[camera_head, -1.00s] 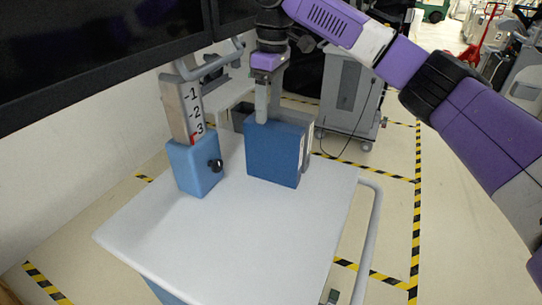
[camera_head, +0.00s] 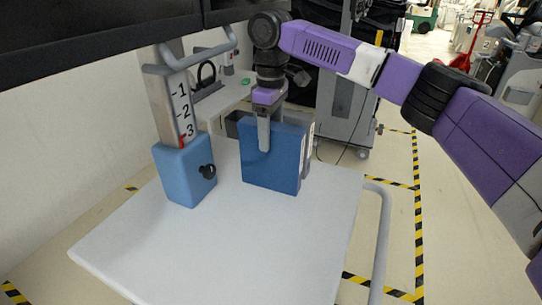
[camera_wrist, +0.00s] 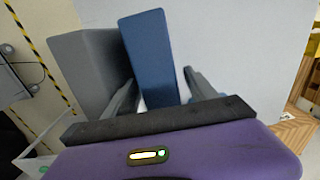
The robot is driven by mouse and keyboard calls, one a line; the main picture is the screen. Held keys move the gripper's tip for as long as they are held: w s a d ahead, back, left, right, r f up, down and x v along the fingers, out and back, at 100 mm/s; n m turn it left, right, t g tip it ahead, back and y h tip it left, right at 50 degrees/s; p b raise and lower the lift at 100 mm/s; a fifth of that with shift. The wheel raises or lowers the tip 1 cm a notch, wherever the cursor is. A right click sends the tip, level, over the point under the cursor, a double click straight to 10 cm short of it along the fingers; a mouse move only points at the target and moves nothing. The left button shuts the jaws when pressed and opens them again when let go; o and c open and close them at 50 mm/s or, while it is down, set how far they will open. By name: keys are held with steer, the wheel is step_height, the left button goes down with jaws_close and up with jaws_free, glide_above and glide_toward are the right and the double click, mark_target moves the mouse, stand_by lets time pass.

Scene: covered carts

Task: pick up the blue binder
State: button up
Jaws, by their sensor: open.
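The blue binder (camera_head: 276,166) stands upright on the white cart top, and a grey binder (camera_head: 308,150) stands close behind it. My gripper (camera_head: 265,149) is open and reaches down over the blue binder's upper edge, with one finger in front of its near face. In the wrist view, the blue binder (camera_wrist: 150,55) lies between the two fingers of my gripper (camera_wrist: 159,77). The left finger is in the gap beside the grey binder (camera_wrist: 85,70); the right finger is on the blue binder's other side. I cannot tell whether either finger touches it.
The cart top (camera_head: 230,245) is clear in front. A blue block with a black knob (camera_head: 184,175) and a numbered post (camera_head: 179,105) stand at its left. A dark screen (camera_head: 100,40) overhangs the upper left. A grey cabinet (camera_head: 345,105) stands behind.

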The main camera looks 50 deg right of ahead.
steer(key=shift+f, duration=1)
jaws_close()
steer(key=shift+r, duration=0.1)
